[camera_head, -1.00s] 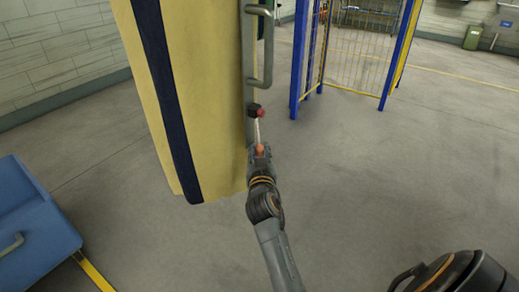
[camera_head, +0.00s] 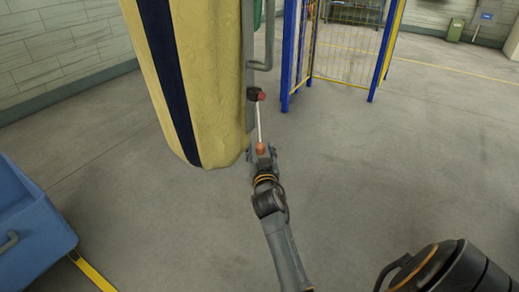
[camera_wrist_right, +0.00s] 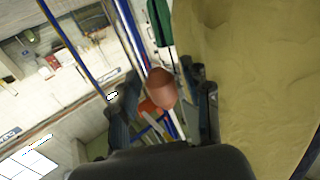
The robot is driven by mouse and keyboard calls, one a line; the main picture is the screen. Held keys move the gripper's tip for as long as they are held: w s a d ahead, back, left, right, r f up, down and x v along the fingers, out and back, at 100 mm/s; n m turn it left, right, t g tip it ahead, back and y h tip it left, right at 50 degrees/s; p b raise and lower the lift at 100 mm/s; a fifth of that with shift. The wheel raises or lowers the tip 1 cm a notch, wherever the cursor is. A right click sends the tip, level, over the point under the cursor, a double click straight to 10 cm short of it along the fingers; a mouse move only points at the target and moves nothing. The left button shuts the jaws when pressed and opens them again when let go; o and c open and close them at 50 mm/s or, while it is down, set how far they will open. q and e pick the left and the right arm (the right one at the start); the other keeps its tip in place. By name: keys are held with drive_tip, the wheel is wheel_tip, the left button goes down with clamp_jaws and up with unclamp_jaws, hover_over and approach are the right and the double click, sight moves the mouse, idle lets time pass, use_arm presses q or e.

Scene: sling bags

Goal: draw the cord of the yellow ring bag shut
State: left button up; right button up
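The yellow ring bag (camera_head: 207,90) hangs in the head view, with a dark blue stripe down it and a rounded, narrowed lower end. A dark and red cord lock (camera_head: 257,95) sits by its right edge. A pale cord (camera_head: 258,122) runs straight from it to an orange pull (camera_head: 261,147). My right gripper (camera_head: 261,152) is at the pull, below the lock and right of the bag. In the right wrist view the pull (camera_wrist_right: 161,88) lies between the fingers, and the bag (camera_wrist_right: 245,70) fills the right side. My left gripper is not in view.
A grey handle (camera_head: 266,45) stands beside the bag, with something green (camera_head: 257,14) behind it. A blue bin (camera_head: 28,225) is at lower left. A blue-and-yellow mesh frame (camera_head: 345,50) stands at the back.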

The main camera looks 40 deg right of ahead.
drive_tip(key=shift+r, duration=0.3)
wheel_tip(320, 180, up, 10)
drive_tip(key=shift+f, duration=0.1)
idle(0.3)
idle(0.4)
